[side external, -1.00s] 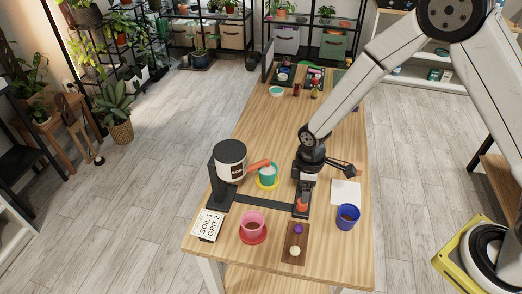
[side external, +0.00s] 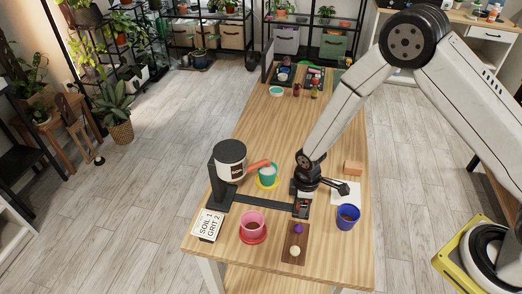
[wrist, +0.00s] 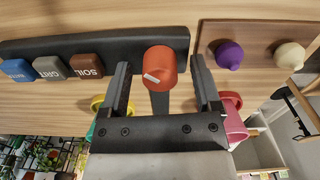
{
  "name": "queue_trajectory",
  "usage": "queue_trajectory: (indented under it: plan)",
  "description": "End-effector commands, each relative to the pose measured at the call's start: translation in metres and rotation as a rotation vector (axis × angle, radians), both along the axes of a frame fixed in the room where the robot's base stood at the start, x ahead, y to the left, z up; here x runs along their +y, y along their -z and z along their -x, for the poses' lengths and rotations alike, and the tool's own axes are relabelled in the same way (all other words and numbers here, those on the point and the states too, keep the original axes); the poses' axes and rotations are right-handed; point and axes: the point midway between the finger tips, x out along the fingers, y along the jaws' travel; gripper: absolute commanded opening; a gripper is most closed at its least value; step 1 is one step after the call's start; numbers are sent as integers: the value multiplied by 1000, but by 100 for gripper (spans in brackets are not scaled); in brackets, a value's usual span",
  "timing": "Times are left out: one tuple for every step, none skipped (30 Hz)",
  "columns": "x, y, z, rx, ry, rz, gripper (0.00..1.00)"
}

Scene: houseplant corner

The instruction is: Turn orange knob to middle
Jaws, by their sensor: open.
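The orange knob (wrist: 161,62) sits at the end of a black bar (wrist: 115,48) in the wrist view, with a white pointer mark on its lower left side. My gripper (wrist: 160,75) is open, with one finger on each side of the knob. I cannot tell whether either finger touches it. In the side view my gripper (side external: 302,206) is low over the bar's right end and mostly hides the knob. Brown SOIL (wrist: 87,66), grey GRIT (wrist: 49,68) and blue (wrist: 18,70) blocks line the bar to the knob's left.
A dispenser (side external: 231,160) stands at the bar's left end, by a teal pot (side external: 267,174). A pink pot (side external: 252,224), a brown board (side external: 294,251) with purple and cream knobs, and a blue pot (side external: 347,217) stand nearby. The table's far half has free room.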

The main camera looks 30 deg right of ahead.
Motion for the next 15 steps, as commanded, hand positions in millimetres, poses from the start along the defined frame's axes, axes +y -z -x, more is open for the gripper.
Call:
queue_trajectory:
  plan:
    - [0, 0, 0, 0, 0, 0, 81]
    - [0, 0, 0, 0, 0, 0, 81]
    - [0, 0, 0, 0, 0, 0, 81]
    - [0, 0, 0, 0, 0, 0, 75]
    - [0, 0, 0, 0, 0, 0, 65]
    - [0, 0, 0, 0, 0, 0, 52]
    - [0, 0, 0, 0, 0, 0, 43]
    - [0, 0, 0, 0, 0, 0, 33]
    - [0, 0, 0, 0, 0, 0, 21]
    - [0, 0, 0, 0, 0, 0, 11]
    - [0, 0, 0, 0, 0, 0, 2]
    - [0, 0, 0, 0, 0, 0, 0]
    - [0, 0, 0, 0, 0, 0, 0]
    - [0, 0, 0, 0, 0, 0, 0]
    - [0, 0, 0, 0, 1, 0, 0]
